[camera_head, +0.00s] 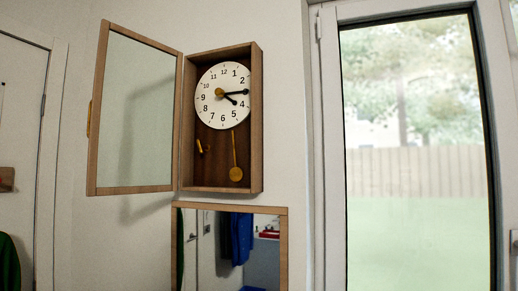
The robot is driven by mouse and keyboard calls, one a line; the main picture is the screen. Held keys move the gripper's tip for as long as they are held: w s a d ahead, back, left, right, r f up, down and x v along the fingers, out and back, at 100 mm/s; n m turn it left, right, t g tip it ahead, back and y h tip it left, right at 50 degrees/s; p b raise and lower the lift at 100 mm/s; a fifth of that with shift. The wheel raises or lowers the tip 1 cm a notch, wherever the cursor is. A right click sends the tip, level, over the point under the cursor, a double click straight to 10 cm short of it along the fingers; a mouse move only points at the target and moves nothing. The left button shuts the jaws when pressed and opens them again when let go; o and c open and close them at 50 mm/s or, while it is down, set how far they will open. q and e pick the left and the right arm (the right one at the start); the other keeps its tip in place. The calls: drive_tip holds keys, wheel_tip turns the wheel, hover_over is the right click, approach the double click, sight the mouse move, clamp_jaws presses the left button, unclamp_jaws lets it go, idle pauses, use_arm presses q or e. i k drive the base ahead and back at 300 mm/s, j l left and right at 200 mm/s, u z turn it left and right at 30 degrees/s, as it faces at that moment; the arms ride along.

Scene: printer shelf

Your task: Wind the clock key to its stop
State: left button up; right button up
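A wooden wall clock case (257,120) hangs on the wall, its glass door (138,115) swung wide open to the left. Inside is a round white dial (212,110) with black hands pointing right. A gold knob-like piece (219,92) sits near the dial's centre; I cannot tell whether it is a key or the hub. A small gold piece (201,147), possibly the clock key, is at the lower left inside the case. A gold pendulum (236,174) hangs at the lower right of the case. Neither of my grippers is in view.
A wood-framed mirror (228,208) hangs just below the clock and reflects blue cloth and a red item. A glazed door (415,180) stands to the right. A white door (22,120) is at the far left, with something green (8,262) low down.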

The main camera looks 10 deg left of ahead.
sight(207, 147)
drive_tip(key=j+z, duration=0.5)
drive_tip(key=z, duration=0.2)
drive_tip(key=j+z, duration=0.35)
drive_tip(key=k+j+z, duration=0.2)
drive_tip(key=j, duration=0.2)
drive_tip(key=k+j+z, duration=0.2)
drive_tip(key=j, duration=0.15)
drive_tip(key=i, duration=0.05)
